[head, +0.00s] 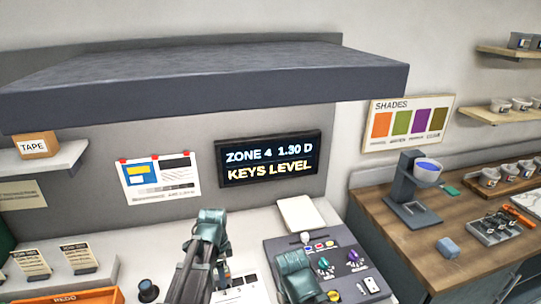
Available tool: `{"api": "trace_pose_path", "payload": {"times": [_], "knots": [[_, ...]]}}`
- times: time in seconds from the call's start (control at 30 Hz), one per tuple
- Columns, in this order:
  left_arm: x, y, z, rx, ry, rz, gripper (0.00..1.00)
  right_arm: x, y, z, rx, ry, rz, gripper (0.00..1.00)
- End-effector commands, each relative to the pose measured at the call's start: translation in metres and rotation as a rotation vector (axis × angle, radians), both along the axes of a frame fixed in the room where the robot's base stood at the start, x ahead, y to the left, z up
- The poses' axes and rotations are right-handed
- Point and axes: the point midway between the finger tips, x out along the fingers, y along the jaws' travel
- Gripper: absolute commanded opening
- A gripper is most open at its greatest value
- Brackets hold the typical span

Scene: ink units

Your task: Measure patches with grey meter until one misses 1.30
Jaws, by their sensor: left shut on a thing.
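My left gripper (221,272) is at the bottom centre, pointing down over a white sheet with numbered patches (236,291). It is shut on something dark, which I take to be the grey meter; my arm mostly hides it. I cannot tell whether it touches the sheet. The wall display (268,158) reads "ZONE 4 1.30 D" and "KEYS LEVEL". The grey console (340,258) with coloured knobs and keys stands to the right. My right arm's teal wrist covers its left front; its fingers are not clear.
A dark shelf (210,85) overhangs the bench. A black knob (148,290), card holders (82,258) and an orange box (85,297) stand at left. A white pad (299,214) lies behind the console.

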Motion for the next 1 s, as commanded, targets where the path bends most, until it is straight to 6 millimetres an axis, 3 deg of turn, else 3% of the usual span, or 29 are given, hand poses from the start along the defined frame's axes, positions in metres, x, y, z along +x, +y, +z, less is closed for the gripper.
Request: {"api": "trace_pose_path", "payload": {"times": [0.37,0.67,1.0], "knots": [[0.002,-0.004,0.000,0.000,0.000,-0.002,0.04,0.000,0.000,0.000,0.000,0.000,0.000,0.50],[0.016,-0.045,0.000,0.000,0.000,-0.002,0.04,0.000,0.000,0.000,0.000,0.000,0.001,0.50],[0.015,-0.044,-0.016,0.000,0.000,0.000,0.04,0.000,0.000,-0.016,0.000,0.000,0.000,0.50]]}}
